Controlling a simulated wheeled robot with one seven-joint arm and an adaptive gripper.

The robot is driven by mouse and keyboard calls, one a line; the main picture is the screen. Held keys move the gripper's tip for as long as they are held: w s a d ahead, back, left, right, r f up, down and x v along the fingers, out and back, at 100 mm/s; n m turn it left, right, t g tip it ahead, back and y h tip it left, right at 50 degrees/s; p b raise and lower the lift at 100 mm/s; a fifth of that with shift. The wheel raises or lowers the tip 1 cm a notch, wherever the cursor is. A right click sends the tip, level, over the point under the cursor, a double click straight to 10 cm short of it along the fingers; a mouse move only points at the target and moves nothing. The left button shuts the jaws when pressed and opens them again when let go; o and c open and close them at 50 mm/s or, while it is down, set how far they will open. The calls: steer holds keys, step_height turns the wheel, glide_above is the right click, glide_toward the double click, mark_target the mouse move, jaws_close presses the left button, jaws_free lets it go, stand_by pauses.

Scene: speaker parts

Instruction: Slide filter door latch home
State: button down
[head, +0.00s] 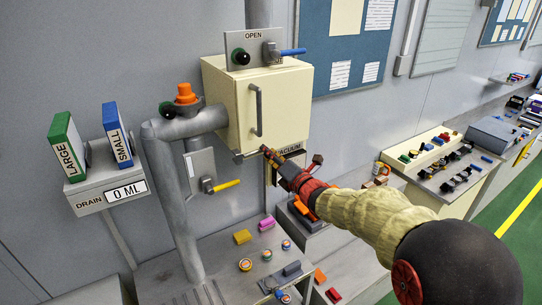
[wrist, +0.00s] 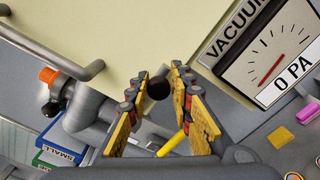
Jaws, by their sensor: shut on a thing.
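The cream filter box (head: 222,95) is on the wall, its door (head: 285,105) closed as far as I can tell, with a grey vertical handle (head: 257,110). A grey bar of the latch (head: 240,156) shows at the box's lower edge in the head view. My gripper (head: 266,150) is at that lower edge. In the wrist view my gripper (wrist: 158,76) is shut on the dark round latch knob (wrist: 158,89), which lies between the fingertips. The rest of the latch is mostly hidden, so I cannot tell how far it is slid.
A vacuum gauge reading 0 PA (wrist: 275,58) is close beside the gripper. A grey pipe (head: 165,190) with an orange knob (head: 186,93) and a yellow-handled valve (head: 222,185) stand left. The bench (head: 215,265) below holds small coloured parts. An open-labelled valve (head: 285,52) is above.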

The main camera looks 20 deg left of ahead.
mark_target(257, 152)
steer(key=s+a+b, duration=0.1)
steer(key=s+b, duration=0.1)
steer(key=shift+a+b, duration=0.35)
steer(key=shift+b, duration=0.05)
steer(key=shift+s+a, duration=0.15)
steer(key=shift+r, duration=0.2)
steer(key=c, duration=2)
jaws_free()
steer(key=o, duration=0.4)
steer(key=shift+s+a, duration=0.1)
steer(key=shift+s, duration=0.05)
steer(key=shift+c, duration=0.2)
steer(key=shift+f, duration=0.1)
